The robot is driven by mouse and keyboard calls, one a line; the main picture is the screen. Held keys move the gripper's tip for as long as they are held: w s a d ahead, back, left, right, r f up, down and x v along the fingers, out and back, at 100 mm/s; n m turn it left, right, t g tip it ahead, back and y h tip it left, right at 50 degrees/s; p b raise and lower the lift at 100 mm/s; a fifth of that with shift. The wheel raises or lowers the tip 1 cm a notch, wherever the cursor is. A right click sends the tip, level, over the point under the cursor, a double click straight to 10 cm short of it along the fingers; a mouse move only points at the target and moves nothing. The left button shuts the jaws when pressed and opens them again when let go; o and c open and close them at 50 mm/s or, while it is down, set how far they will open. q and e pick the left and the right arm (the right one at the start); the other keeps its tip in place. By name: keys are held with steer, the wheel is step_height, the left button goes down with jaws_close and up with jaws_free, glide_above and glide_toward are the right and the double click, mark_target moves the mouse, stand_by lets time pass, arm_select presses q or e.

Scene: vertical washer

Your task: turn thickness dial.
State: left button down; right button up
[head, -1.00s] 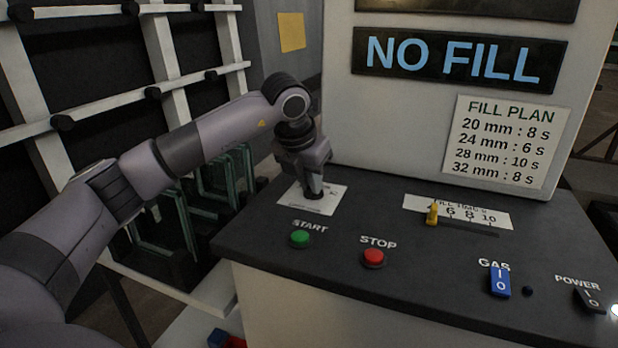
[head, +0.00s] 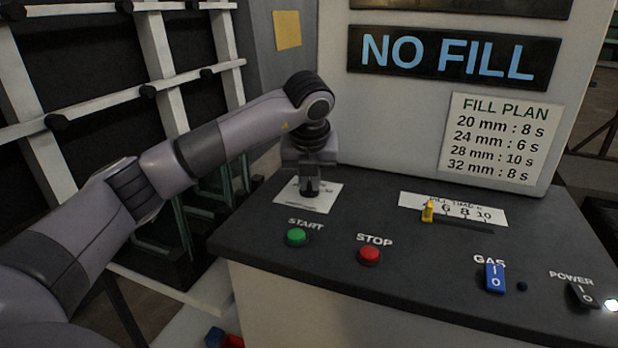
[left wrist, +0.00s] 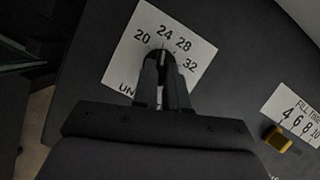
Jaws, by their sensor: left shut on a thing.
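The thickness dial (left wrist: 162,62) is a small dark knob on a white label (left wrist: 199,74) marked 20, 24, 28 and 32. In the head view the label (head: 322,200) lies at the panel's back left. My left gripper (left wrist: 164,64) points down at the dial, and its two fingers are closed on it. In the head view the gripper (head: 309,188) stands over the label, and the dial is mostly hidden. A pale line between the fingertips points roughly toward 24, but the exact setting is hard to tell. My right gripper is out of view.
The dark panel holds a green START button (head: 297,237), a red STOP button (head: 369,255), a yellow fill-time slider (head: 428,211) by 4, a blue GAS switch (head: 495,278) and a POWER switch (head: 583,294). The NO FILL display (head: 450,58) and fill plan (head: 499,138) are behind.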

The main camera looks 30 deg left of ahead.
arm_select(q)
steer(key=shift+r, duration=0.1)
steer(key=c, duration=1.2)
jaws_free()
steer(key=shift+o, duration=0.2)
steer(key=v, duration=0.7)
steer(key=shift+s, duration=0.15)
